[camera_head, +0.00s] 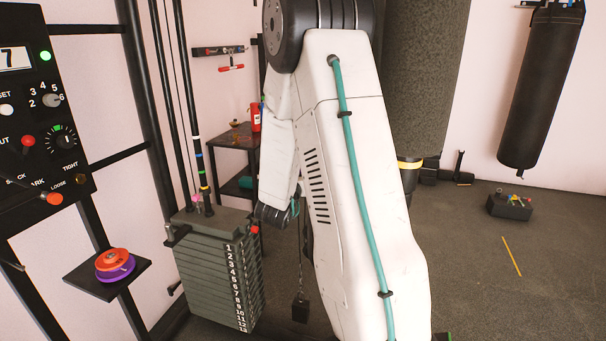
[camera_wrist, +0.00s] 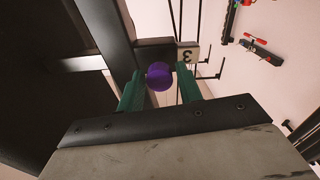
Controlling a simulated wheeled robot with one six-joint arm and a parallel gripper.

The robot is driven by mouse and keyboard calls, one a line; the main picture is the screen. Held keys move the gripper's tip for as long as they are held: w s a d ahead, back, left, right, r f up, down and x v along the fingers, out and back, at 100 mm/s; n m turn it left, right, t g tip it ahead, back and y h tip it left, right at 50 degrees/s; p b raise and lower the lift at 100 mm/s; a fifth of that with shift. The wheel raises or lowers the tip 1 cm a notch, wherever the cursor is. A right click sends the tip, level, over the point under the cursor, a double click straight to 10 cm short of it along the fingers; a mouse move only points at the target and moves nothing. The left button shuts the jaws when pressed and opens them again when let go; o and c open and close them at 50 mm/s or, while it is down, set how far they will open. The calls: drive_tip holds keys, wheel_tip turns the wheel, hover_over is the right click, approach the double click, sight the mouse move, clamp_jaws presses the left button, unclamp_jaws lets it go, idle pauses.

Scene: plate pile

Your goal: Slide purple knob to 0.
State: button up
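A round purple knob (camera_wrist: 159,76) shows in the wrist view, on a dark mount beside a pale plate marked 3 (camera_wrist: 187,56). My gripper (camera_wrist: 160,78) has its two green fingers apart, one on each side of the knob. The fingertips look close to the knob's sides, with a narrow gap; I cannot tell for sure whether they touch it. No 0 mark is visible. In the head view my white arm hides the gripper, and I cannot make out the knob there.
In the head view, a numbered weight stack (camera_head: 215,265) stands left of my arm. A black control panel (camera_head: 45,110) is at far left, above a small shelf (camera_head: 78,284) with orange and purple discs (camera_head: 115,264).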

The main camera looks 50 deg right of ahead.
clamp_jaws()
drive_tip(key=shift+x, duration=1.25)
drive_tip(key=shift+o, duration=0.9)
unclamp_jaws()
drive_tip(key=shift+o, duration=1.3)
drive_tip(key=shift+d, duration=0.1)
drive_tip(key=v, duration=0.7)
drive_tip(key=shift+a, duration=0.4)
drive_tip(key=shift+s+f, duration=0.1)
